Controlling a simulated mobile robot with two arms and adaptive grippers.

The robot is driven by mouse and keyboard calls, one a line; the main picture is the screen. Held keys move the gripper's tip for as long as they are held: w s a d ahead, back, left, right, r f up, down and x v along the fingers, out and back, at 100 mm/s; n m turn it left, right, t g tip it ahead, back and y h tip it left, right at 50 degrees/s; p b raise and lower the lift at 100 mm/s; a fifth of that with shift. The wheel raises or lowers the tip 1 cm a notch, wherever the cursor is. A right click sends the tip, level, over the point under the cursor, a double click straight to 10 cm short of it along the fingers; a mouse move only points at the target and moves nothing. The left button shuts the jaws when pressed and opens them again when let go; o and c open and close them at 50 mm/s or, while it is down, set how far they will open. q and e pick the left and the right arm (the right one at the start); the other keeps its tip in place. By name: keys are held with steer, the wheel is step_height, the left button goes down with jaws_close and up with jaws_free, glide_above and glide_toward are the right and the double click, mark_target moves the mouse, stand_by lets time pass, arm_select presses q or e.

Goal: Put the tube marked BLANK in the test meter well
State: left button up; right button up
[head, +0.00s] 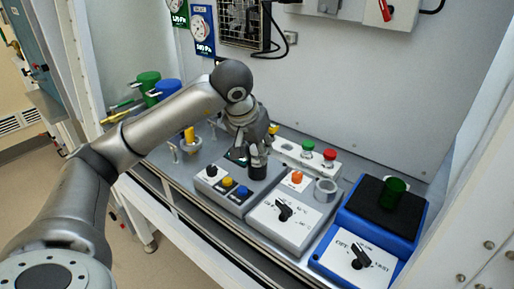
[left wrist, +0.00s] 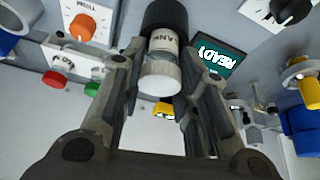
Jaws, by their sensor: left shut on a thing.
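The BLANK tube (left wrist: 163,45) has a white label with the letters "ANK" showing and a pale clear end toward the camera. My left gripper (head: 258,145) is shut on it, with one finger on each side in the left wrist view (left wrist: 162,85). The tube's far end meets the black round well (left wrist: 165,14) of the test meter, which shows in the head view as a black cylinder (head: 258,168) under the gripper. I cannot tell how deep the tube sits. My right gripper is not in view.
Right of the meter stand a grey box with a black dial (head: 284,211), a metal ring (head: 325,190) and a blue device with a green cup (head: 394,192). Red (head: 330,154) and green buttons stand behind. Green and blue containers (head: 165,90) stand at the left.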

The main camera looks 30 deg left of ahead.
arm_select(q)
steer(key=shift+f, duration=0.15)
steer(key=o, duration=0.9)
steer(key=shift+r, duration=0.45)
steer(key=v, duration=1.1)
steer(key=shift+s+r, duration=0.2)
